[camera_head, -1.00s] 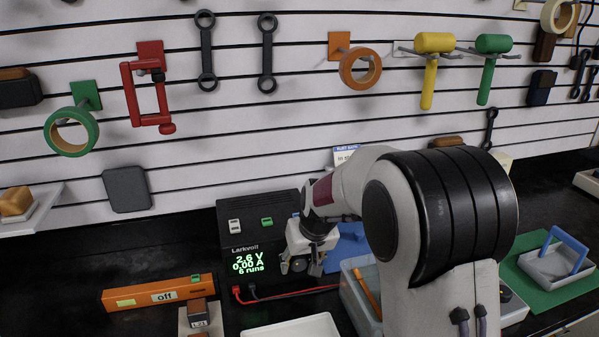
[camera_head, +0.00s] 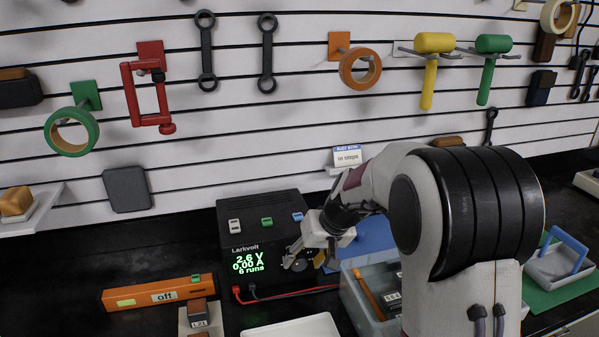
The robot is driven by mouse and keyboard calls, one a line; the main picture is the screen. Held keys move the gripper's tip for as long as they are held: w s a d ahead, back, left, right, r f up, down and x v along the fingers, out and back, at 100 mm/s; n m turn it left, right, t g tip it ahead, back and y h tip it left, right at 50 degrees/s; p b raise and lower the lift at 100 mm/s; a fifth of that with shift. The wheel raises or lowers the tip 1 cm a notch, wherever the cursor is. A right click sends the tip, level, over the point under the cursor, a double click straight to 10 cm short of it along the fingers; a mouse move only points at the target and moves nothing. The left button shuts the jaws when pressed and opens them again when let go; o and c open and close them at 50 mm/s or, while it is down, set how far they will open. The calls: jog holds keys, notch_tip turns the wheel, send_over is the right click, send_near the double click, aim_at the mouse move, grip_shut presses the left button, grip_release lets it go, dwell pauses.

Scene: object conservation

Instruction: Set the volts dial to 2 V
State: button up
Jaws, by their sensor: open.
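The black Larkvolt power supply (camera_head: 230,222) stands on the bench against the slatted wall. Its green display (camera_head: 249,262) reads 2.6 V, 0.00 A and 6 runs. My gripper (camera_head: 304,264) is at the right part of the supply's front face, tilted, with its fingers apart. A round grey dial (camera_head: 292,252) shows partly beside the fingers; its label and pointer cannot be read, and I cannot tell whether the fingers touch it. The gripper hides the rest of the right front.
Red and black leads (camera_head: 290,292) run from the supply's lower front. An orange bar marked "off" (camera_head: 158,293) lies at left. A clear bin (camera_head: 352,290) and a white tray (camera_head: 290,328) stand in front. A small card (camera_head: 347,156) reads "in steps".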

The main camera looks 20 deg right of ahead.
jog(key=v, duration=0.6)
jog(key=w+r+m+t, duration=0.1)
jog(key=w+r+m, duration=0.1)
jog(key=w, duration=0.1)
jog(key=w+d+r+m+t+h, duration=0.1)
jog(key=w+r+m, duration=0.2)
jog(key=w+d+r+m+t+h, duration=0.1)
jog(key=w+r+m+t, duration=0.1)
jog(key=w, duration=0.2)
jog(key=shift+d+r, duration=0.2)
jog(key=shift+w+a+r+m, duration=0.3)
jog(key=shift+w+a+r, duration=0.1)
jog(key=shift+w+r, duration=0.3)
jog(key=shift+w+a+f+t, duration=0.15)
jog(key=shift+a+t, duration=0.15)
jog(key=shift+a, duration=0.6)
jog(key=shift+f, duration=0.4)
jog(key=shift+r, duration=2.65)
